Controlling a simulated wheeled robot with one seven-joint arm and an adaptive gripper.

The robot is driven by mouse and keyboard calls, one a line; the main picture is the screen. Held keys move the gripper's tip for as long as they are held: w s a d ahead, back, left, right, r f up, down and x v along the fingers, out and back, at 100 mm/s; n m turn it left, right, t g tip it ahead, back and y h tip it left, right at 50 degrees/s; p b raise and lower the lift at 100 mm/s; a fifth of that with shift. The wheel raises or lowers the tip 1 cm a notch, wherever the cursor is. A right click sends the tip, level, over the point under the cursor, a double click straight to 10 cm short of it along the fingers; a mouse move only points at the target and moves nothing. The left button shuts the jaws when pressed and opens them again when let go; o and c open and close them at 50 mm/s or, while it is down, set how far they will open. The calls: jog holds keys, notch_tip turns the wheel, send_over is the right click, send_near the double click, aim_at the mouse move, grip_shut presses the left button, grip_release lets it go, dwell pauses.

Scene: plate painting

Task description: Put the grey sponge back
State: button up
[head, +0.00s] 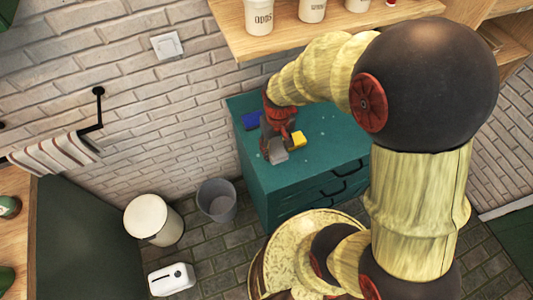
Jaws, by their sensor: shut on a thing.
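The grey sponge (278,153) is in the head view, at the left part of the teal cabinet's top. My gripper (273,146) is over the cabinet top, pointing down, and is shut on the grey sponge. A yellow sponge (297,139) lies just right of the grey one. A blue block, perhaps another sponge (251,120), lies behind and to the left, near the wall. Whether the grey sponge touches the cabinet top cannot be told. My arm hides part of the cabinet's right side.
The teal cabinet (335,157) has a mostly clear right top and drawers with dark handles. A wooden shelf (330,32) with white jars hangs above. A grey bin (216,201), a round white-lidded bin (153,219) and a white appliance (172,279) stand on the floor.

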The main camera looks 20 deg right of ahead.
jog(key=w+f, duration=0.1)
jog(key=w+a+f, duration=0.1)
jog(key=f, duration=0.1)
jog(key=w+f, duration=0.1)
jog(key=shift+a+f+b, duration=0.2)
jog(key=shift+a+b, duration=0.1)
jog(key=shift+b, duration=0.05)
jog(key=shift+w+a+f+b, duration=0.1)
jog(key=shift+f+b, duration=0.1)
jog(key=shift+f, duration=0.75)
jog(key=shift+w+f+b, duration=0.1)
jog(key=shift+f+b, duration=0.05)
jog(key=shift+f, duration=0.75)
jog(key=shift+f, duration=0.15)
jog(key=o, duration=1.1)
jog(key=shift+c, duration=0.2)
jog(key=shift+o, duration=0.2)
